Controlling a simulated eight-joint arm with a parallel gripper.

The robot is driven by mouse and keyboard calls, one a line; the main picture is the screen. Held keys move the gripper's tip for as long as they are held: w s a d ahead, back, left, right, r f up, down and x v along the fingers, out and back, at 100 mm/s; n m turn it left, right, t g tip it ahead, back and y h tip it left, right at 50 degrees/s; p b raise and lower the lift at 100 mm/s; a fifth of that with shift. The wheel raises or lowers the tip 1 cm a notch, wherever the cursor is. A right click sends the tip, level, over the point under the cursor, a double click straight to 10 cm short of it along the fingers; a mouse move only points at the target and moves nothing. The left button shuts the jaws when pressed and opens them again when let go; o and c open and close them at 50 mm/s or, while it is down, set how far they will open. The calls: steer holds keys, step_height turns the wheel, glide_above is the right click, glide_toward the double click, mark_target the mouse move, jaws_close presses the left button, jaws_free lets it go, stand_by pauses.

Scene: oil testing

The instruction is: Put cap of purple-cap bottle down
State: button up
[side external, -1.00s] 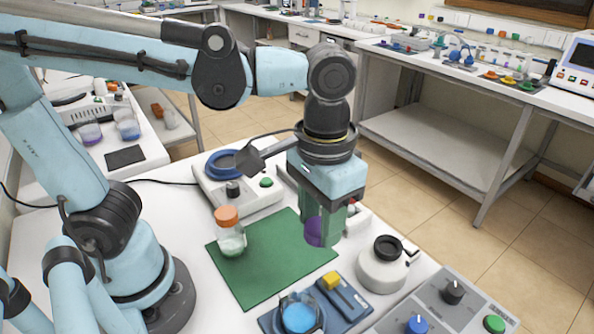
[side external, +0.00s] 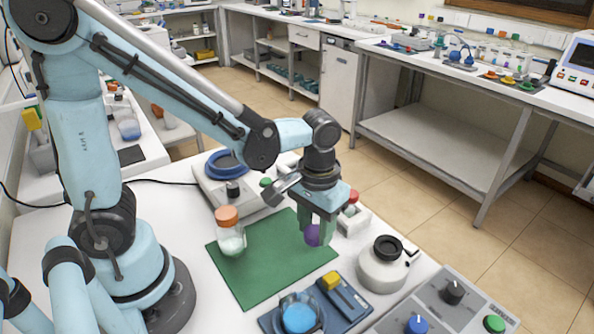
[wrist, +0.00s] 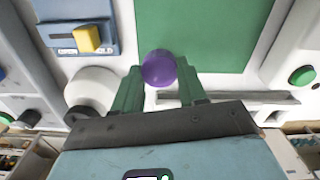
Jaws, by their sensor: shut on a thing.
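The purple cap (side external: 312,236) is held between the green fingers of my gripper (side external: 317,230), at the right side of the green mat (side external: 262,278). In the wrist view the purple cap (wrist: 159,68) shows between the fingertips of my gripper (wrist: 160,86), with the mat (wrist: 205,30) beyond. The gripper points down and is shut on the cap. I cannot tell whether the cap touches the surface or hangs just above it. I cannot make out the purple-cap bottle's body.
An orange-capped bottle (side external: 230,236) stands on the mat's left part. A white round vessel with a dark top (side external: 381,272) is right of the mat. A blue device (side external: 350,302) with a blue-filled beaker (side external: 298,314) is in front. Much of the mat is bare.

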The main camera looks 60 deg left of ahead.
mark_target(316, 231)
steer(key=shift+f, duration=2.05)
steer(key=shift+f, duration=0.15)
steer(key=o, duration=1)
step_height(316, 231, up, 12)
steer(key=shift+r, duration=0.15)
steer(key=s+a+m+t, duration=0.1)
steer(key=a+m+t, duration=0.1)
steer(key=a+t, duration=0.5)
steer(key=shift+r, duration=0.4)
steer(key=shift+s, duration=0.1)
